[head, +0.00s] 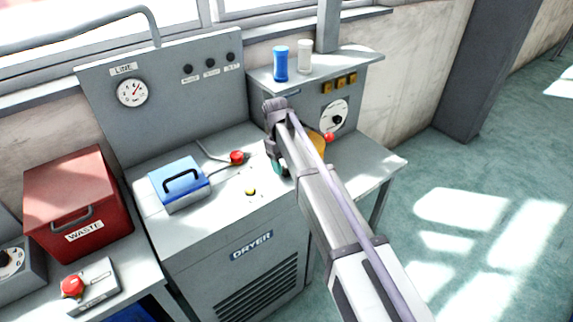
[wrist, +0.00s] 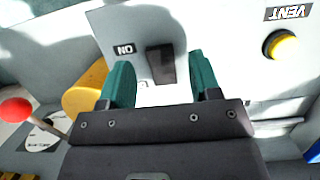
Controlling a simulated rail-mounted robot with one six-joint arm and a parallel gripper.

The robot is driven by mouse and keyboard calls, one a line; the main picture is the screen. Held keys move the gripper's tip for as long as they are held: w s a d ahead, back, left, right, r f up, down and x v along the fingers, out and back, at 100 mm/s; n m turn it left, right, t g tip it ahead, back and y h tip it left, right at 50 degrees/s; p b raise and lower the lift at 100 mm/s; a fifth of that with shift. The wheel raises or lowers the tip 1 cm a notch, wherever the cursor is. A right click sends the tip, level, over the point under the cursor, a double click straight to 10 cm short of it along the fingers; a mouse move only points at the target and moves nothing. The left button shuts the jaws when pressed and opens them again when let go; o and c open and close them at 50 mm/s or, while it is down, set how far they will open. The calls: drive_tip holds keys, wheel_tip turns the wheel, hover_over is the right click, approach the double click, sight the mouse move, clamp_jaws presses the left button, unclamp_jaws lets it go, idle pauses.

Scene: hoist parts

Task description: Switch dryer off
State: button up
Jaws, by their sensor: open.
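The grey dryer (head: 215,268) with its DRYER label stands in the middle of the head view. In the wrist view a dark rocker switch (wrist: 160,63) sits on a light plate beside an upside-down ON label (wrist: 125,49). My gripper (wrist: 160,82) has its two teal fingers apart, one on each side of the switch in the picture, with nothing held. I cannot tell whether they touch the plate. In the head view my gripper (head: 279,168) is low over the dryer top, and my arm hides the switch.
A yellow VENT button (wrist: 284,47) lies to the right in the wrist view. A yellow-orange cylinder (wrist: 80,92) and a red ball lever (wrist: 15,110) are at left. In the head view a blue box (head: 180,183) and red knob (head: 237,157) stand left of my gripper.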

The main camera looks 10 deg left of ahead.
drive_tip(key=p+v, duration=0.7)
drive_tip(key=v, duration=0.2)
drive_tip(key=shift+r+p, duration=0.15)
drive_tip(key=shift+p, duration=0.15)
drive_tip(key=m, duration=0.2)
hover_over(288, 180)
drive_tip(key=s+d+m, duration=0.2)
drive_tip(key=s+d, duration=0.4)
drive_tip(key=d, duration=0.3)
drive_tip(key=s+d+m+t+y, duration=0.1)
drive_tip(key=s+d+m, duration=0.1)
drive_tip(key=s+d, duration=0.4)
drive_tip(key=s+d+m+t+y, duration=0.1)
drive_tip(key=s+d+m, duration=0.2)
drive_tip(key=d, duration=1)
drive_tip(key=s, duration=0.3)
drive_tip(key=shift+s+d+f, duration=0.15)
drive_tip(key=shift+s+f, duration=0.2)
